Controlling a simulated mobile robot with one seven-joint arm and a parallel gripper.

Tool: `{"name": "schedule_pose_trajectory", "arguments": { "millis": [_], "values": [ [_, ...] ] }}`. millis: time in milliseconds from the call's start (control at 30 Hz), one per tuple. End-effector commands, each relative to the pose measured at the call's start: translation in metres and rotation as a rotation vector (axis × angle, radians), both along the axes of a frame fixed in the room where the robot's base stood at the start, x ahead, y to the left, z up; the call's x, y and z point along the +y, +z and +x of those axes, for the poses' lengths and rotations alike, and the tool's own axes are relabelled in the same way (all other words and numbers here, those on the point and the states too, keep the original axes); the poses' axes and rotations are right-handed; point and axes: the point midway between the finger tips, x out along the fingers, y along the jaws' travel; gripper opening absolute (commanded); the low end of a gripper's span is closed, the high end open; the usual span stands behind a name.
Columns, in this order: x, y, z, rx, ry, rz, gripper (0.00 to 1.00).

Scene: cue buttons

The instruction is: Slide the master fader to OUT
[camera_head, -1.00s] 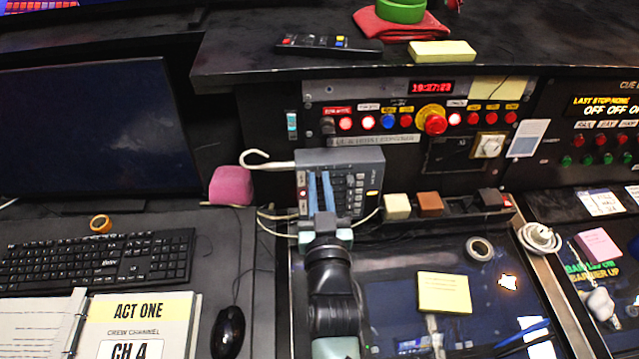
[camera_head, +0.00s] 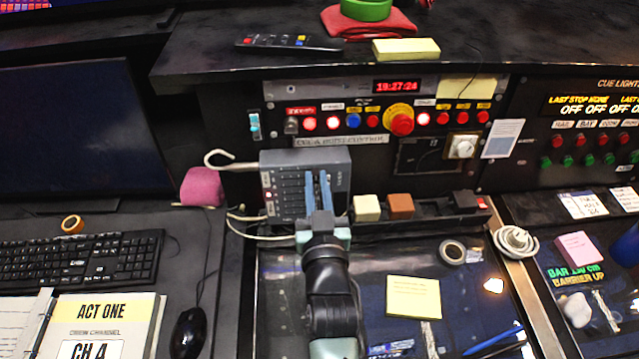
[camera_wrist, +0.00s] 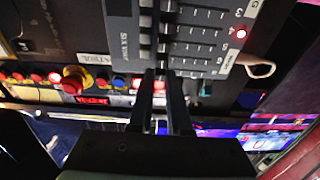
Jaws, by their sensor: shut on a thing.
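The grey fader box (camera_head: 340,165) stands against the console, below the cue control panel. In the wrist view it is upside down (camera_wrist: 208,45), with dark slots, numbers and a lit red lamp. My gripper (camera_head: 318,178) reaches up over the box's right part. In the wrist view its two dark fingers (camera_wrist: 160,80) lie close together at the box's edge, shut on what seems to be the master fader. The fader's cap is hidden by the fingers, and its position against OUT cannot be read.
The panel above carries lit buttons, including a big red one on a yellow ring (camera_head: 401,120). A white hook (camera_head: 228,160) and a pink block (camera_head: 203,187) are left of the box. Cream (camera_head: 366,207) and brown (camera_head: 400,206) blocks stand close on its right.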

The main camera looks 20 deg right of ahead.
Motion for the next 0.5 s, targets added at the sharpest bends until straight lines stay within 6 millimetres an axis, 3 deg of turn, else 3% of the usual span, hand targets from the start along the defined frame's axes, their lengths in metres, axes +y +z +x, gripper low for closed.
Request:
{"name": "schedule_pose_trajectory", "arguments": {
  "millis": [33,167,200,333,500],
  "values": [
    [-0.0093,-0.0002,-0.0023,0.001,-0.018,-0.003,0.00],
    [-0.0101,-0.0002,-0.0025,0.001,-0.020,-0.004,0.00],
    [-0.0101,-0.0003,-0.0025,0.001,-0.019,-0.004,0.23],
    [-0.0092,-0.0002,-0.0023,0.001,-0.018,-0.004,0.47],
    [-0.0074,-0.0002,-0.0018,0.001,-0.014,-0.003,0.47]
  ]
}}
